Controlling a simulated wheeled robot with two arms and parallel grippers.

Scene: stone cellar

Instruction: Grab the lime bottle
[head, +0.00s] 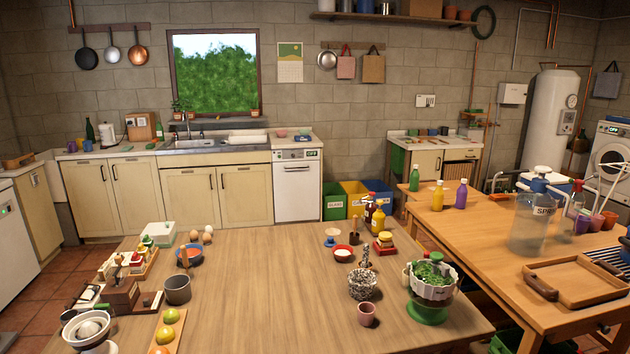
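Neither of my grippers is in view, and nothing visible touches the green bottle.
The nearer wooden table (245,290) holds bowls, fruit, bottles and a green-based bowl of leaves (430,285). A large clear jug (530,225) and a wooden tray (580,290) stand on the right table. The near table's middle is clear.

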